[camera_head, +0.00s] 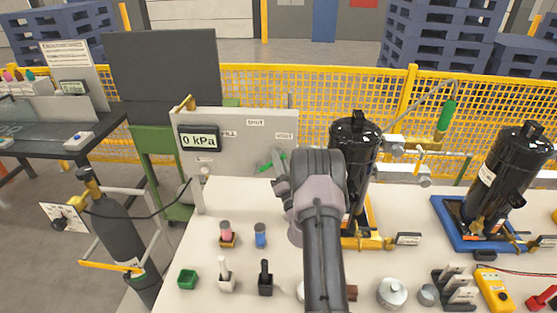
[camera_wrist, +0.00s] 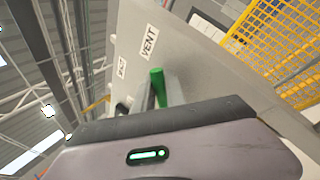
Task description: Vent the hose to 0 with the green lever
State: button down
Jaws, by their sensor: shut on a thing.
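The green lever (camera_head: 277,160) is on the grey panel (camera_head: 245,125), below the labels and right of the display. The display (camera_head: 198,138) reads 0 kPa. My gripper (camera_head: 285,184) is at the lever's right side in the head view, partly hidden by my own wrist. In the wrist view the green lever (camera_wrist: 157,88) stands up just past my gripper's body, below the VENT label (camera_wrist: 149,42). My gripper is shut on the lever; the fingertips are mostly hidden behind my gripper's body.
A black compressor (camera_head: 356,140) stands close to the right of my arm, and another (camera_head: 505,180) sits on a blue base farther right. The white table (camera_head: 205,275) holds several small caps and tools in front. A gas cylinder (camera_head: 118,235) stands at the left.

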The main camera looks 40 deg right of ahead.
jog(key=c, duration=1.6)
grip_release()
jog(key=shift+c, duration=0.2)
jog(key=b+v, duration=1.6)
jog(key=v, duration=0.1)
jog(key=shift+f, duration=0.2)
jog(key=shift+s+a, duration=0.1)
jog(key=shift+s, duration=0.05)
